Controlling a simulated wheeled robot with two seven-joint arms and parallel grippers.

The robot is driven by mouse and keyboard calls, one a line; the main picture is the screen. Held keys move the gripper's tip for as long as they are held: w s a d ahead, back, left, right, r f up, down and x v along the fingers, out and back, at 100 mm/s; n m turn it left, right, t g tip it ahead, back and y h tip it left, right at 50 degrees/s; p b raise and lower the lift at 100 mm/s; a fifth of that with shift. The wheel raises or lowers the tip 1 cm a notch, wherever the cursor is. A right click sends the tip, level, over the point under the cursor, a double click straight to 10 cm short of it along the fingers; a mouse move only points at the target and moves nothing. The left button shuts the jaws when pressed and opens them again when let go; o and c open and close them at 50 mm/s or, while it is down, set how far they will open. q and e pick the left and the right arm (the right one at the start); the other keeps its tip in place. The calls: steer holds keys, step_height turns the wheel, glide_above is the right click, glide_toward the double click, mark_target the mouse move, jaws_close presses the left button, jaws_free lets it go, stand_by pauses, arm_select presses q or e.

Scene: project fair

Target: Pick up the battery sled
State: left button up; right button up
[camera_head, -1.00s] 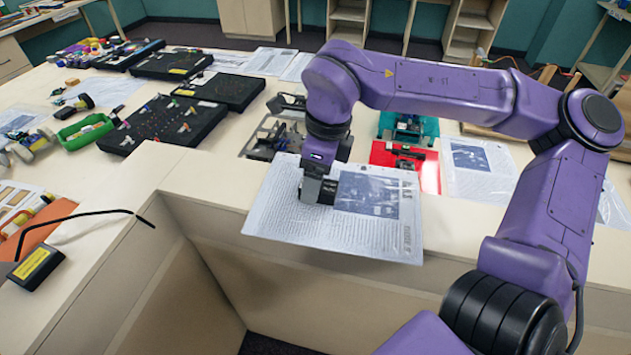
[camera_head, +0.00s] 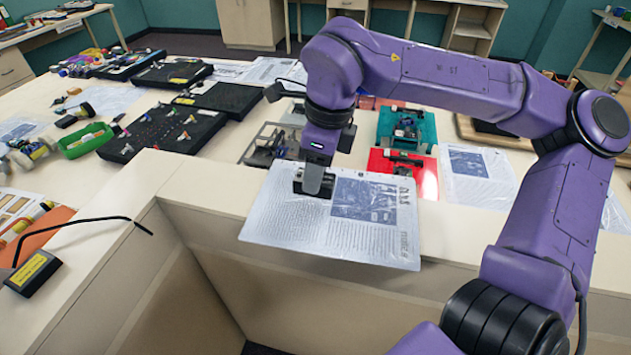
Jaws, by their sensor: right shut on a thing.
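My right gripper (camera_head: 314,184) reaches down from the purple arm over the printed sheet in a clear sleeve (camera_head: 280,222) at the table's front edge. Its fingers are shut on a small dark grey piece (camera_head: 299,175), which I take to be the battery sled. The fingers hide much of it, and I cannot tell whether it touches the sheet or hangs just above it. My left gripper is not in view.
Behind the gripper lie a red plate (camera_head: 425,178) and a teal tray (camera_head: 425,122) with small parts. Black boards (camera_head: 140,135) and a green bin (camera_head: 72,152) stand left. A wired black box (camera_head: 35,272) sits at front left. Little table is bare.

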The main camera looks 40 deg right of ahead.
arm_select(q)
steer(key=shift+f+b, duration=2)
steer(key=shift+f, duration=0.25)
arm_select(e)
steer(key=s+a+r, duration=0.5)
steer(key=s+r, duration=0.4)
steer(key=s, duration=0.3)
steer(key=shift+s+a+r, duration=0.15)
steer(key=shift+s, duration=0.25)
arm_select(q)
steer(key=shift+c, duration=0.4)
